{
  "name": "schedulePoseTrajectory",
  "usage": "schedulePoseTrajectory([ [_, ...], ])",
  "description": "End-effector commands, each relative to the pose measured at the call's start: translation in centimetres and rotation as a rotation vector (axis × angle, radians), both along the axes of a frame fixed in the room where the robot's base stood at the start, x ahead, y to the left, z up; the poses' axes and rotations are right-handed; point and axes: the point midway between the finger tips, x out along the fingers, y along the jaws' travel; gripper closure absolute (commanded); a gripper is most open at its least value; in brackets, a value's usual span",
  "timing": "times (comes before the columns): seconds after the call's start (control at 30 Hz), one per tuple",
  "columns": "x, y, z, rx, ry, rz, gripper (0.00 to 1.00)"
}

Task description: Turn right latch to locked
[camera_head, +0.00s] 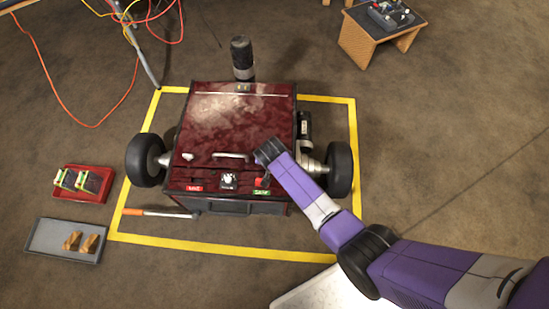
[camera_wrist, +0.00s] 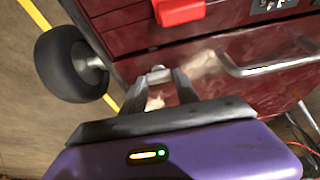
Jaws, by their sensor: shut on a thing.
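The dark red wheeled box (camera_head: 235,115) stands inside a yellow floor outline. My gripper (camera_head: 267,149) reaches in from the right to the lid's front right corner and hides the right latch in the head view. In the wrist view the fingers (camera_wrist: 161,84) are shut on the right latch (camera_wrist: 157,74), a small pale metal piece whose end shows between the tips. Its exact turn angle cannot be told. The left latch (camera_head: 188,156) is a small pale knob at the lid's front left.
A metal handle (camera_head: 231,155) lies beside the gripper on the lid. A red switch (camera_head: 262,182), a dial (camera_head: 228,180) and labels line the front edge. Wheels (camera_head: 341,169) stick out at the sides. A red tray (camera_head: 84,197) and grey tray (camera_head: 50,246) lie left.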

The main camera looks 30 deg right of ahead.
Motion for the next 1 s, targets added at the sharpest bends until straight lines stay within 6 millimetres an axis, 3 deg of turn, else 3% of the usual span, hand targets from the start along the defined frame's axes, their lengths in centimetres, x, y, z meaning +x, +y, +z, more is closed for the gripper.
schedulePoseTrajectory([
  [0.17,0.1,0.0,0.0,0.002,-0.001,-0.001,1.0],
  [0.2,0.1,0.0,0.0,0.002,-0.001,-0.001,0.56],
  [0.3,0.0,0.0,0.0,0.001,-0.001,-0.001,0.42],
  [0.67,-0.1,0.1,0.5,0.001,0.0,0.0,0.42],
  [1.0,-1.6,1.1,5.5,0.001,-0.002,0.001,0.42],
])
